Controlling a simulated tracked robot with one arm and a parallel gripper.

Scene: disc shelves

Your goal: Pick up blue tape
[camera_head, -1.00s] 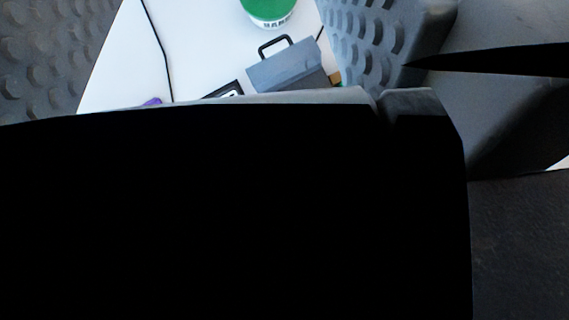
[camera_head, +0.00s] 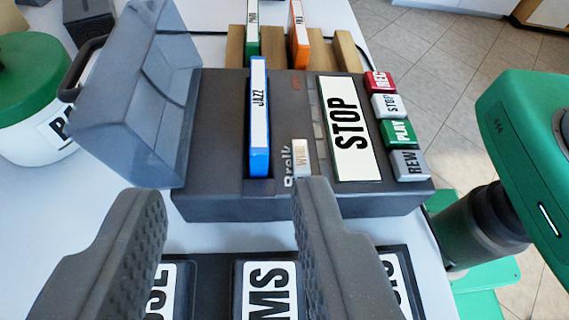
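The blue tape (camera_head: 259,120), labelled JAZZ, stands upright in the slot of a dark grey tape player (camera_head: 215,150). The player's hinged grey clear lid (camera_head: 145,90) is raised on the left. My gripper (camera_head: 232,197) is open and empty, with its two ridged grey fingers spread wide at the bottom of the view. The fingertips are in front of the player, apart from the tape. The tape lies ahead of the gap between the fingers, slightly right of its middle. The tape's lower end is hidden in the slot.
A green tape (camera_head: 252,30) and an orange tape (camera_head: 298,32) stand in a wooden rack (camera_head: 345,52) behind the player. A white STOP panel (camera_head: 347,130) and several coloured buttons are on its right. A green-lidded tub (camera_head: 38,100) stands at left. Labelled dark blocks (camera_head: 268,290) lie below.

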